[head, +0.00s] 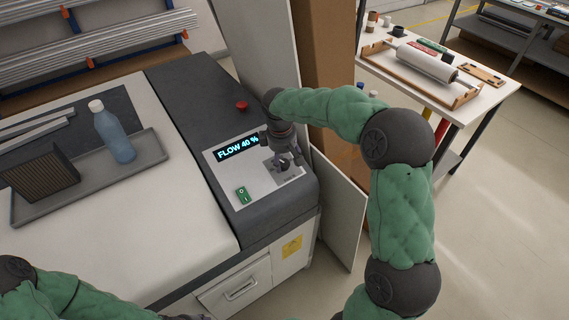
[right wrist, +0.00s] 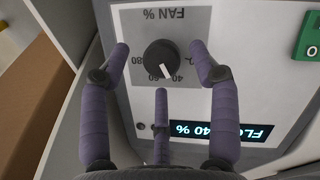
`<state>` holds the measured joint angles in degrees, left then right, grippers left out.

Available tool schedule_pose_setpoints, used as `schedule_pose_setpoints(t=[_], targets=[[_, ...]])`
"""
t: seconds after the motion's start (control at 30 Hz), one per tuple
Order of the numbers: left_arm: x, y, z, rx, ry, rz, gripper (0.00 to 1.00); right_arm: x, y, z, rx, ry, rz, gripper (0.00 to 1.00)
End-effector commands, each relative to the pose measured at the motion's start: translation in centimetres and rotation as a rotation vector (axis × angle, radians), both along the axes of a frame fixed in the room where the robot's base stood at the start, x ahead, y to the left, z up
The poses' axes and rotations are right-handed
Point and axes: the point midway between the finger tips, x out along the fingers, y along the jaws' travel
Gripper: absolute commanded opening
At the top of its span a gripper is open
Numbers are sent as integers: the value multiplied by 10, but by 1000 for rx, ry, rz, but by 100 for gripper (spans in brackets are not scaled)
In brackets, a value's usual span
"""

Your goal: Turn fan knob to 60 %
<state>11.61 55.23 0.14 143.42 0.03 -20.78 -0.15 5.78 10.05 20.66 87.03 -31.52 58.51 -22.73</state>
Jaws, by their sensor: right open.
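The black fan knob (right wrist: 161,58) is on a grey plate marked FAN %, seen upside down in the right wrist view. Its white pointer line points near the 40 mark, between 60 and 40. The display (head: 238,148) reads FLOW 40 %; it also shows in the right wrist view (right wrist: 222,131). My right gripper (head: 284,162) is over the panel. In the right wrist view its three purple-grey fingers (right wrist: 159,50) are open around the knob, with gaps on each side. In the head view the gripper mostly hides the knob.
A green switch (head: 243,195) sits beside the display, and a red button (head: 241,105) is farther back. A tray (head: 150,150) with a blue bottle (head: 113,133) stands left. An upright panel (head: 262,55) and a brown box (head: 329,50) rise close to my right arm.

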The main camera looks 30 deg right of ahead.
Motion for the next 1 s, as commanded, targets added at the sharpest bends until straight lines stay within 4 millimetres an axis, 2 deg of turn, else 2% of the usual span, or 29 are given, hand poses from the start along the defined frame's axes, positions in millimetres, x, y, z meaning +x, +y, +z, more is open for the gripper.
schedule_pose_setpoints(t=[0.03,0.2,0.5,0.53,0.7,1.0], targets=[[0,0,-3,0,0,0,40,0,-1,-8,0,2,0,62],[0,0,-5,0,0,0,40,1,-2,-18,-1,1,2,62],[0,0,-5,0,0,0,40,1,-2,-19,-1,1,1,62],[0,0,-5,0,0,0,40,1,-2,-19,-1,1,1,59],[0,0,-5,0,0,0,40,1,-2,-19,0,2,1,11],[0,0,-5,0,0,0,40,-1,-2,-21,0,9,0,9]])
